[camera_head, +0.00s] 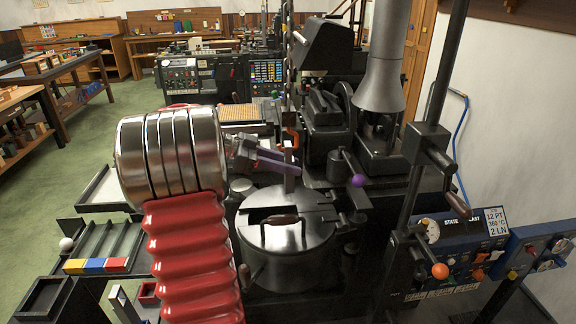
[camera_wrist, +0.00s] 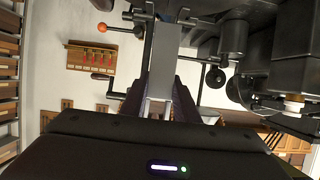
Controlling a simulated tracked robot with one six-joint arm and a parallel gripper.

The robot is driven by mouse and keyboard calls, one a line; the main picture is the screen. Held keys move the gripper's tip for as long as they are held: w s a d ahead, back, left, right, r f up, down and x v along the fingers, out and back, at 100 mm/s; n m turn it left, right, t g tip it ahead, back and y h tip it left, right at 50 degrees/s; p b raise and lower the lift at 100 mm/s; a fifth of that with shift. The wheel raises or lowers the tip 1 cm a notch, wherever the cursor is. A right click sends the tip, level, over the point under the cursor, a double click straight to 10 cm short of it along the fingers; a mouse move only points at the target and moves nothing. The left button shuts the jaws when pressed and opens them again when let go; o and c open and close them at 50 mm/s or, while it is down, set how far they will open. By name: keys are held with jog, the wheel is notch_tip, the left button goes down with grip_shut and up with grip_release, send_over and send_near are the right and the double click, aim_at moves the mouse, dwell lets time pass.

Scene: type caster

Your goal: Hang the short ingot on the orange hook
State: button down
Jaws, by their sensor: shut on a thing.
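The short ingot is a plain grey bar (camera_wrist: 163,55) that juts out from between my fingers in the wrist view. My gripper (camera_wrist: 164,100) is shut on it. In the head view my gripper's purple-edged fingers (camera_head: 279,161) reach right to the grey ingot (camera_head: 290,178), which looks upright there. The orange hook (camera_head: 291,138) is at the bottom of a hanging chain, just above the ingot's upper end. I cannot tell whether the hook and ingot touch. I cannot make out the hook in the wrist view.
A round lidded metal pot (camera_head: 285,240) stands below the ingot. A dark machine with a grey funnel-shaped hood (camera_head: 382,85) is close to the right. A lever with a purple knob (camera_head: 358,181) is nearby. A control panel (camera_head: 470,250) stands at lower right.

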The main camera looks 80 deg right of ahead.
jog(key=shift+a+f, duration=0.1)
jog(key=shift+f, duration=0.2)
dwell(0.4)
jog(key=c, duration=1)
grip_release()
jog(key=shift+r, duration=0.15)
jog(key=shift+o, duration=0.4)
jog(key=o, duration=0.5)
jog(key=shift+w, duration=0.1)
jog(key=v, duration=1.3)
jog(key=shift+w+r, duration=0.1)
jog(key=shift+w, duration=0.2)
